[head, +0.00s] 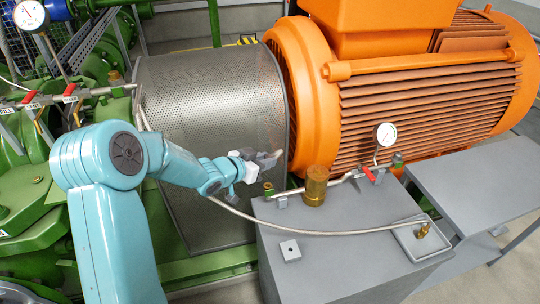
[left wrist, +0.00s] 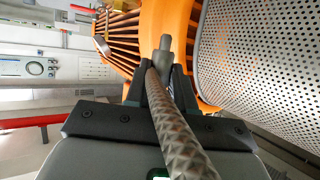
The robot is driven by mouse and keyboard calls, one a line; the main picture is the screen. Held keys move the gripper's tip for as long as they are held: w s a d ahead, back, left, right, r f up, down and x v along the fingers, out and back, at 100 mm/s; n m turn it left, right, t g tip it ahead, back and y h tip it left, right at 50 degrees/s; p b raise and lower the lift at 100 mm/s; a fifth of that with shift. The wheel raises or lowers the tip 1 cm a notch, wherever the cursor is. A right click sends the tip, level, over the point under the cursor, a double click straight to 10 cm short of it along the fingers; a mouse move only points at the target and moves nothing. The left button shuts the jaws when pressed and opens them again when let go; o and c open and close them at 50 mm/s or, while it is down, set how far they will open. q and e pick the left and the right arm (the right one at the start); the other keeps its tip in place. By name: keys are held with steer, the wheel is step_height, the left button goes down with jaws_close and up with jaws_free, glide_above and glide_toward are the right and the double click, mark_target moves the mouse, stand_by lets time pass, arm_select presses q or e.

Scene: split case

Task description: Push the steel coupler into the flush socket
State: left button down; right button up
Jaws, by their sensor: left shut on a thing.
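My left gripper (head: 262,158) is in front of the perforated metal guard, above the left end of the grey tank. In the left wrist view its dark fingers (left wrist: 165,85) are shut on the steel coupler (left wrist: 165,45), a grey cylinder whose end sticks out beyond the fingertips. A braided hose (left wrist: 175,120) runs back from it towards the camera. In the head view the coupler is too small to make out clearly. No label marks the flush socket, and I cannot tell which fitting it is. My right gripper is not in view.
A grey tank (head: 335,270) carries a pipe with a brass fitting (head: 316,187), a gauge (head: 386,134) and a shallow tray (head: 408,241). A hose (head: 320,233) crosses its top. The perforated guard (head: 205,95) and orange motor (head: 420,90) stand behind. A valve pipe (head: 55,98) is at left.

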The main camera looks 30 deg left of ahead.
arm_select(q)
step_height(320, 180, down, 6)
steer(key=b, duration=0.5)
stand_by(0.5)
steer(key=shift+s+r, duration=0.15)
steer(key=shift+r, duration=0.05)
steer(key=shift+f, duration=0.15)
steer(key=shift+f, duration=0.1)
steer(key=shift+f, duration=0.45)
steer(key=shift+f, duration=0.75)
stand_by(1.8)
stand_by(0.3)
